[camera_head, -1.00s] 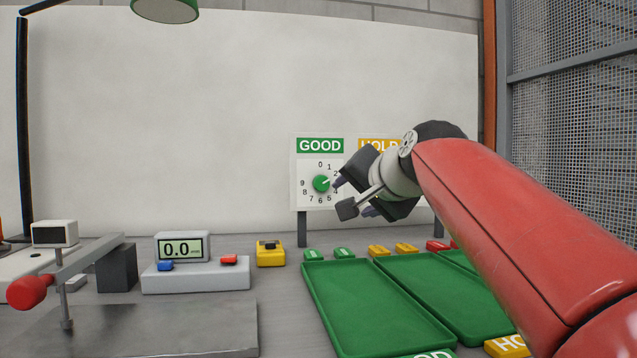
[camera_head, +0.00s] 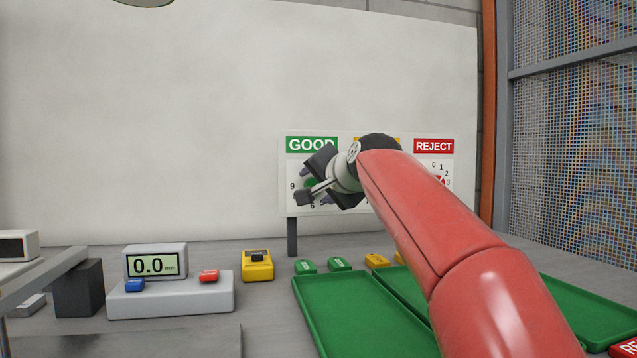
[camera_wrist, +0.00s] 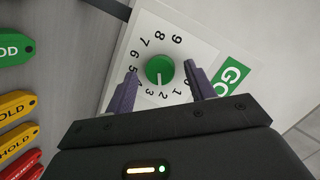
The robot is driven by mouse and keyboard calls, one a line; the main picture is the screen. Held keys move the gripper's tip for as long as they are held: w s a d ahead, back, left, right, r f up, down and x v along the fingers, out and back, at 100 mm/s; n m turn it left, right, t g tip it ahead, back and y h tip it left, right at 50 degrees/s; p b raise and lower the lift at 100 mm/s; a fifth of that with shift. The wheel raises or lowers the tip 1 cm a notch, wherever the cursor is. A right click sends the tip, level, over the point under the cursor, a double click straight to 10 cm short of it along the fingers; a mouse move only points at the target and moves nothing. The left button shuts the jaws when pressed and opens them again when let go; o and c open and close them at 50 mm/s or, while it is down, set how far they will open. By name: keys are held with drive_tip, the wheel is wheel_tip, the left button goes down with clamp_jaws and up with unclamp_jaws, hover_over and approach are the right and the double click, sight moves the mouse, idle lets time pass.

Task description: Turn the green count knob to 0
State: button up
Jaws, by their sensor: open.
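The green count knob (camera_wrist: 160,69) sits on the white dial panel under the GOOD label in the wrist view. Its white mark points down in that view, at about 2. In the head view only a bit of the knob (camera_head: 312,183) shows behind my gripper (camera_head: 315,186). My gripper (camera_wrist: 161,70) is open and in front of the dial. Its two purple-grey fingers appear on either side of the knob with a gap to each. I cannot tell how far the tips are from the panel.
The sign board with a REJECT dial (camera_head: 433,146) continues to the right; my arm hides most of the HOLD dial. Below are green trays (camera_head: 365,330), green tags (camera_head: 340,263) and yellow tags. A gauge (camera_head: 155,262) and a yellow box (camera_head: 257,265) stand left.

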drive_tip(key=shift+w, duration=0.15)
drive_tip(key=shift+c, duration=0.4)
drive_tip(key=c, duration=0.9)
